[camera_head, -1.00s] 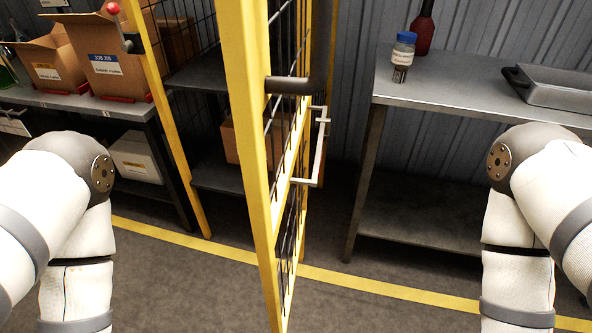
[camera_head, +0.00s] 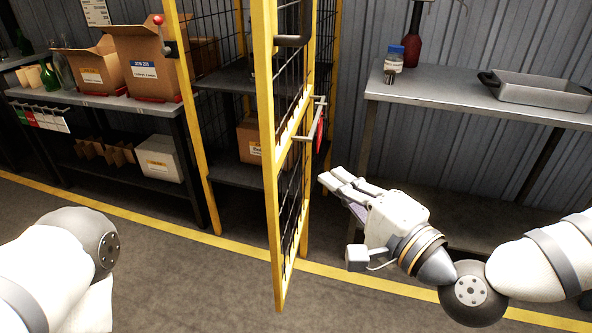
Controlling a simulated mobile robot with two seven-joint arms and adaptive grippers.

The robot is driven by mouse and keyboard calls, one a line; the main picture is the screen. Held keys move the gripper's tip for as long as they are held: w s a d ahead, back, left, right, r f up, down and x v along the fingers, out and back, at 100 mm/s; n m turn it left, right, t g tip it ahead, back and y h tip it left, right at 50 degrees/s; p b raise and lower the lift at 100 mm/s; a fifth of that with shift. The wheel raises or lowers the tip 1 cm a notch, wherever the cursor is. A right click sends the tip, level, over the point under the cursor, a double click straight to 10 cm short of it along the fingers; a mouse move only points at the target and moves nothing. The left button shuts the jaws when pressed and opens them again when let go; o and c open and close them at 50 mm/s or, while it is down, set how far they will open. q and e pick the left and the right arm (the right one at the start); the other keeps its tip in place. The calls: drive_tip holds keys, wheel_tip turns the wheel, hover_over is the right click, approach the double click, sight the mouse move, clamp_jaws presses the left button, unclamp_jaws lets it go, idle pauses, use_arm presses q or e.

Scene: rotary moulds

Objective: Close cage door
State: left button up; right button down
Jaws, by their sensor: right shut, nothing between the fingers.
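The cage door (camera_head: 269,165) is a yellow-framed panel with black mesh. It stands open, swung out toward me and seen almost edge-on in the middle of the view. A grey bar handle (camera_head: 312,133) sits on its right face, with a red part just behind it. My right gripper (camera_head: 336,181) is shut and empty, a little right of the door and below the handle, apart from the door. My left arm shows at the lower left, but its gripper is out of view. The cage's yellow post (camera_head: 190,120) stands left of the door.
Inside the cage are dark shelves with a cardboard box (camera_head: 249,140). A metal table (camera_head: 470,95) with a jar (camera_head: 394,60), a red bottle (camera_head: 412,38) and a tray (camera_head: 540,91) stands right. A bench with open boxes (camera_head: 148,65) stands left. Floor before the door is clear.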

drive_tip(key=w+a, duration=0.4)
drive_tip(key=a, duration=0.2)
drive_tip(key=shift+w+a, duration=0.25)
drive_tip(key=shift+w, duration=0.1)
